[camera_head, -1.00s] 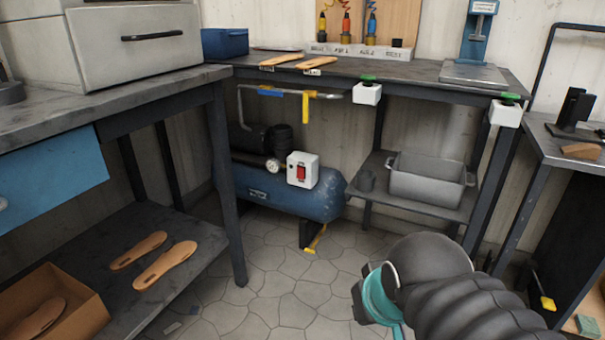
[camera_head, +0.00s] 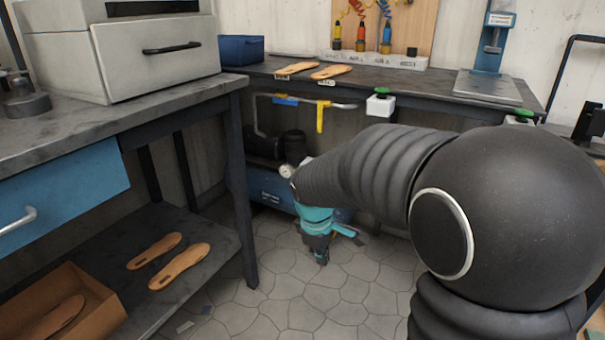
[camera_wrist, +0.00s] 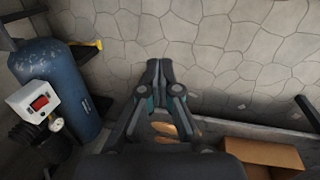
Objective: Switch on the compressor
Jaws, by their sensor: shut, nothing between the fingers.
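The blue compressor (camera_head: 268,187) stands on the floor under the back bench, mostly hidden behind my arm in the head view. Its tank (camera_wrist: 55,75) shows at the left of the wrist view. The white switch box with a red rocker switch (camera_wrist: 40,103) is at its side there; in the head view my arm covers nearly all of it. A round gauge (camera_head: 287,171) sits beside the box. My gripper (camera_head: 321,258) is shut and empty, pointing down in front of the compressor. In the wrist view the fingers (camera_wrist: 160,66) are together over the floor, well right of the switch.
A left bench (camera_head: 190,88) with a lower shelf (camera_head: 215,253) holding insoles stands close by. A cardboard box (camera_head: 90,290) is on that shelf. A yellow-handled pipe (camera_head: 320,118) hangs under the back bench. The stone floor (camera_head: 300,300) before the compressor is clear.

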